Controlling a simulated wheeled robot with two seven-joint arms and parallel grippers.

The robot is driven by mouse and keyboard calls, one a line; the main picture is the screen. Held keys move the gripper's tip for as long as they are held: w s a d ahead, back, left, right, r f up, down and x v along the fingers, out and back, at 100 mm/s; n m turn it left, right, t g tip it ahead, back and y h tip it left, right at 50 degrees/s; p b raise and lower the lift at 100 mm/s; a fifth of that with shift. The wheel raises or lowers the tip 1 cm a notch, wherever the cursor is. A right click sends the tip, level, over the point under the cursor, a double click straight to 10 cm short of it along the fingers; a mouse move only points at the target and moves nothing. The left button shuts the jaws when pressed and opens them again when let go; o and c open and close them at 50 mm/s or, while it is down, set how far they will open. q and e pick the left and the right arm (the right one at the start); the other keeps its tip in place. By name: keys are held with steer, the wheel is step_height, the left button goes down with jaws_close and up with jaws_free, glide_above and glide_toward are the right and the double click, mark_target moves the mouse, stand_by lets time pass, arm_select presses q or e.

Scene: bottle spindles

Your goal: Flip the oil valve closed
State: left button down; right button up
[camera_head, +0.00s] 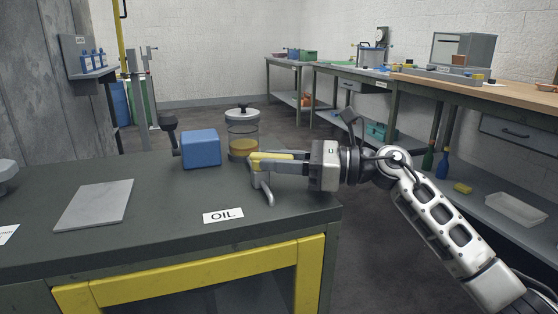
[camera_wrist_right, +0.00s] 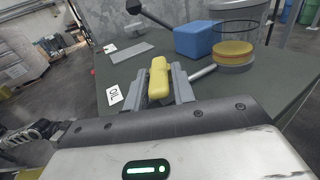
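The oil valve's yellow handle (camera_head: 272,156) is at the right end of the dark bench, behind the white OIL label (camera_head: 223,215). A grey bent spout (camera_head: 265,190) hangs below it. My right gripper (camera_head: 262,165) reaches in from the right at the handle. In the right wrist view the yellow handle (camera_wrist_right: 159,80) lies between the two fingers of the right gripper (camera_wrist_right: 162,85), which sit close against its sides. The valve body is partly hidden by the gripper. A glass jar (camera_head: 242,143) with yellow oil and a grey lid stands just behind. My left gripper is not in view.
A blue block (camera_head: 201,148) stands left of the jar, with a dark round-knobbed lever (camera_head: 170,133) beside it. A grey plate (camera_head: 95,204) lies on the dark bench (camera_head: 160,215) at left. Bare bench top lies between plate and label. Workbenches stand behind at right.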

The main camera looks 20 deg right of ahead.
steer(key=shift+c, duration=0.7)
steer(key=shift+w+f+n+g+b, duration=0.15)
steer(key=shift+n+g+b, duration=0.2)
steer(key=shift+b, duration=0.25)
steer(key=shift+d+n+g+y+b, duration=0.1)
steer(key=shift+n+g+y+b, duration=0.15)
steer(key=shift+g+y+b, duration=0.15)
steer(key=n+g, duration=0.1)
steer(key=n+g+b, duration=0.1)
steer(key=g, duration=0.1)
steer(key=shift+w+y, duration=0.35)
steer(key=shift+y, duration=0.05)
steer(key=shift+w+d+n+g+b, duration=0.15)
steer(key=shift+n+g+b, duration=0.15)
steer(key=shift+n+g, duration=0.55)
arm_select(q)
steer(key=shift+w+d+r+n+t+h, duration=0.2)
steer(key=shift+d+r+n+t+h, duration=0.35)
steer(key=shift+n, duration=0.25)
arm_select(e)
steer(key=shift+w+n+g, duration=0.15)
steer(key=shift+n+g, duration=0.1)
steer(key=shift+g, duration=1.05)
steer(key=o, duration=0.8)
